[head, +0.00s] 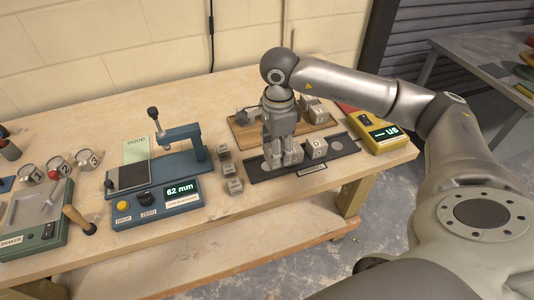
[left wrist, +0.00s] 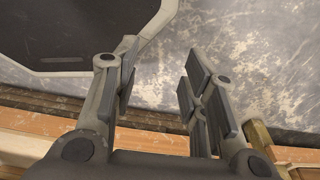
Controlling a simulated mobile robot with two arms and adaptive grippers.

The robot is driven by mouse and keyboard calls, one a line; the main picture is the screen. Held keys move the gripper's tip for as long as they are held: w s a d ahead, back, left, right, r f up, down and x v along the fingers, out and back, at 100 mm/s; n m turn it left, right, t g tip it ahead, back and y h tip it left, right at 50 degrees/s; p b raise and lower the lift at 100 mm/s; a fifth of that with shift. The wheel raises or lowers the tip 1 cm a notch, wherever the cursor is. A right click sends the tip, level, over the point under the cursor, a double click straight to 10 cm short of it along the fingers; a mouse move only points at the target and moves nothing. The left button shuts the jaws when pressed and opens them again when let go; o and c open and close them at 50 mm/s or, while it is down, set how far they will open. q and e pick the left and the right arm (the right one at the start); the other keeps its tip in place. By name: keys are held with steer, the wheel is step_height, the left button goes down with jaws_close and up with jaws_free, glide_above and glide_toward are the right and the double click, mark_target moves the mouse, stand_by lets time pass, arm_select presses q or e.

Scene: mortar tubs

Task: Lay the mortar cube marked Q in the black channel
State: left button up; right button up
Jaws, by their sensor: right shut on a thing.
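My right gripper (head: 284,158) reaches down over the left part of the black channel (head: 349,151). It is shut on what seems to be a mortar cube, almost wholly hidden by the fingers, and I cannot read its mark. Whether it touches the channel floor I cannot tell. Another grey cube (head: 316,148) with a dark letter stands in the channel just right of the fingers; the letter is too small to read surely. My left gripper (left wrist: 155,85) is open and empty in the left wrist view, above the floor beside the table edge.
More cubes (head: 313,110) sit on a wooden board (head: 243,134) behind the channel. Small blocks (head: 235,187) stand left of it. A blue tester (head: 155,204) reads 62 mm. A yellow meter (head: 381,134) stands at right. Numbered tubs (head: 58,166) are far left.

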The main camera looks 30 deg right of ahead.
steer(key=w+f+p, duration=0.1)
steer(key=w+f, duration=0.1)
steer(key=w+d+f+p, duration=0.1)
steer(key=w+f, duration=0.2)
steer(key=shift+w+d+f, duration=0.2)
steer(key=shift+w, duration=0.1)
steer(key=shift+w+d+f, duration=0.1)
steer(key=shift+w+f, duration=0.1)
steer(key=shift+f, duration=0.05)
steer(key=shift+w+f, duration=0.25)
steer(key=shift+f, duration=0.2)
step_height(320, 180, down, 2)
steer(key=shift+f+p, duration=0.15)
steer(key=shift+p, duration=0.8)
steer(key=shift+d+f, duration=0.1)
steer(key=shift+f, duration=0.25)
arm_select(q)
steer(key=r, duration=0.1)
steer(key=s+a+r, duration=0.1)
steer(key=r, duration=0.2)
steer(key=shift+s+a, duration=0.15)
steer(key=shift+s, duration=0.05)
arm_select(e)
steer(key=shift+f+b, duration=0.15)
steer(key=shift+b, duration=0.15)
arm_select(q)
steer(key=shift+s+a+f, duration=0.15)
steer(key=shift+a, duration=0.15)
arm_select(e)
steer(key=o, duration=1.2)
